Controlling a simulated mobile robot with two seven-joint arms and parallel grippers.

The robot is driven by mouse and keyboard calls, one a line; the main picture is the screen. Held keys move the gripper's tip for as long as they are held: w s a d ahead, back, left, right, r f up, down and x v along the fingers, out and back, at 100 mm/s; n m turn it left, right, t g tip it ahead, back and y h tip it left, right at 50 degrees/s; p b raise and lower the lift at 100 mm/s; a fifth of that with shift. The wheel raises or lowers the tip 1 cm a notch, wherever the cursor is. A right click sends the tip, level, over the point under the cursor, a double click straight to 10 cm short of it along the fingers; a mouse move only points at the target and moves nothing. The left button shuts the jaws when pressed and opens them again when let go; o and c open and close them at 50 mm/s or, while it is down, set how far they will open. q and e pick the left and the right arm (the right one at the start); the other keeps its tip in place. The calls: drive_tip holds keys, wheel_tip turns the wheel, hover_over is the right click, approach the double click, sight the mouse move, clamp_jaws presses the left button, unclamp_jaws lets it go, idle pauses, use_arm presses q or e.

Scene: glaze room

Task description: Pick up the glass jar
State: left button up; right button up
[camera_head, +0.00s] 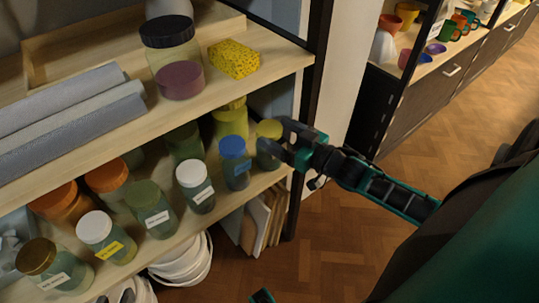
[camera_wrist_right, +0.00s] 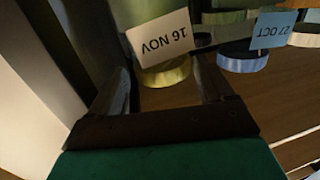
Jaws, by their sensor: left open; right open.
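A glass jar with a yellow lid (camera_head: 269,130) stands upright at the right end of the lower shelf. My right gripper (camera_head: 278,138) is open at this jar, its fingers at the lid and upper side. In the right wrist view the jar appears upside down, with a "16 NOV" label and its yellow lid (camera_wrist_right: 165,74) between the open fingers (camera_wrist_right: 165,82). I cannot tell whether the fingers touch it. A small teal part of my left gripper (camera_head: 262,296) shows at the bottom edge of the head view; its fingers are mostly hidden.
A blue-lidded jar (camera_head: 235,162) stands close to the left, labelled "27 OCT" in the wrist view. Several more labelled jars fill the shelf. The upper shelf (camera_head: 210,92) overhangs, holding a black-lidded jar (camera_head: 172,57) and yellow sponge (camera_head: 233,59). A dark post (camera_head: 315,90) borders the right.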

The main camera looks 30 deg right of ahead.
sight(261, 125)
drive_tip(key=b+x, duration=0.1)
drive_tip(key=x, duration=0.4)
drive_tip(key=shift+a, duration=0.1)
clamp_jaws()
drive_tip(key=shift+r, duration=0.15)
idle(0.8)
